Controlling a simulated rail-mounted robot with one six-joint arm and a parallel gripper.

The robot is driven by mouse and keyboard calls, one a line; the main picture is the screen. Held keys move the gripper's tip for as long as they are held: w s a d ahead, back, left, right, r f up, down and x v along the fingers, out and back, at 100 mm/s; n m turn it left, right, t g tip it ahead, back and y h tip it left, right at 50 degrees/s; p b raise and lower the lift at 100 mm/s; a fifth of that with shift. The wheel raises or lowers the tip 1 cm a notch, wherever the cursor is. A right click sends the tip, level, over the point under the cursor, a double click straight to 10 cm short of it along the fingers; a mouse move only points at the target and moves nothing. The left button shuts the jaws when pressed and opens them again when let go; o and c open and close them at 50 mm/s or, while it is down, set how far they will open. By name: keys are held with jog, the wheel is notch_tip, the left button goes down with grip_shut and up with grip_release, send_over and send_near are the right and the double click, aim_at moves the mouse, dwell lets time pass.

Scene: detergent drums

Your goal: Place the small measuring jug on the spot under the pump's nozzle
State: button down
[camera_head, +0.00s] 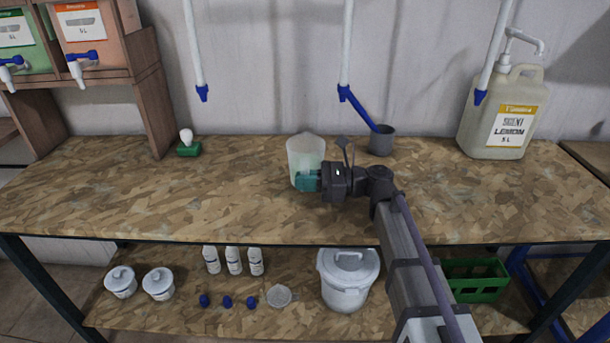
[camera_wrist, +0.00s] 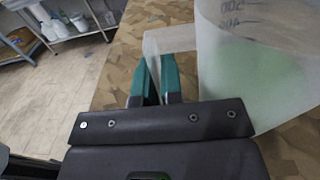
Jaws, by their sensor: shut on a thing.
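The small measuring jug (camera_head: 305,152) is translucent with dark scale marks. It appears upright over the middle of the bench; I cannot tell if its base touches the top. My gripper (camera_head: 308,181) is shut on its handle; in the wrist view the teal fingertips (camera_wrist: 158,72) pinch the handle strip (camera_wrist: 172,40) beside the jug body (camera_wrist: 262,60). A pale green tint shows inside the jug. The pump (camera_head: 512,50) stands on the beige lemon drum (camera_head: 480,115) at the right, its nozzle (camera_head: 540,46) pointing right. No marked spot is discernible under it.
A grey cup (camera_head: 381,142) stands behind my gripper, with a blue piece running from it to a hanging white pipe (camera_head: 347,45). A small green item (camera_head: 188,148) sits at the back left. The bench top (camera_head: 110,195) is clear at left and front right.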

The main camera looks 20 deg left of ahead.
aim_at(305, 167)
jog(key=shift+r+p, duration=1.5)
jog(key=shift+r, duration=0.05)
jog(key=v, duration=1.8)
jog(key=shift+r, duration=0.1)
jog(key=shift+r, duration=0.1)
notch_tip(305, 167, up, 20)
jog(key=p, duration=2)
jog(key=shift+p, duration=0.35)
